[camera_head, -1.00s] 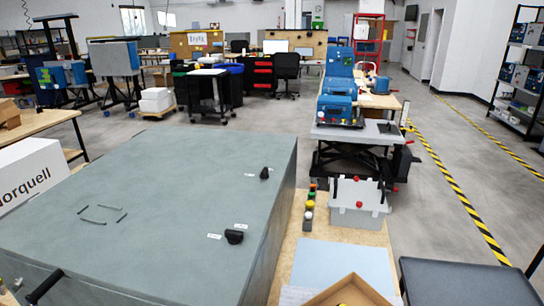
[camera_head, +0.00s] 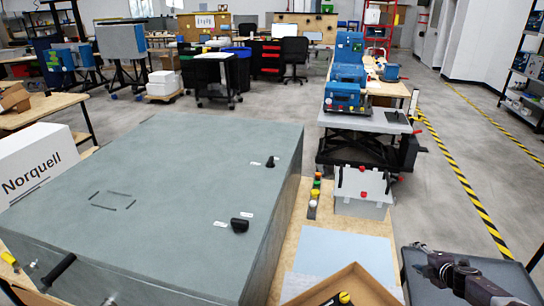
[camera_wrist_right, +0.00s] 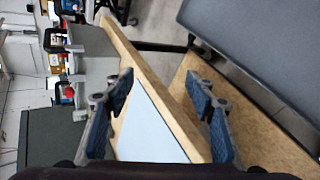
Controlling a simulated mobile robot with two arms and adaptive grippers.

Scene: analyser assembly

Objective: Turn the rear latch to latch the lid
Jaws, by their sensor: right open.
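The big grey-green lid (camera_head: 150,180) lies flat over its case on the left of the head view. Two black latches are near its right edge: the far, rear one (camera_head: 270,162) and the near one (camera_head: 240,225), each beside small white labels. Both look like short knobs; their exact angle is hard to tell. My right gripper (camera_head: 422,252) is at the lower right, over the dark grey surface and well apart from the latches. The right wrist view shows its two fingers (camera_wrist_right: 158,66) spread with nothing between them. My left gripper is not in view.
A light blue sheet (camera_head: 330,258) and an open cardboard box (camera_head: 345,285) lie on the wooden table between the lid and my right gripper. A black handle (camera_head: 57,272) is at the case front.

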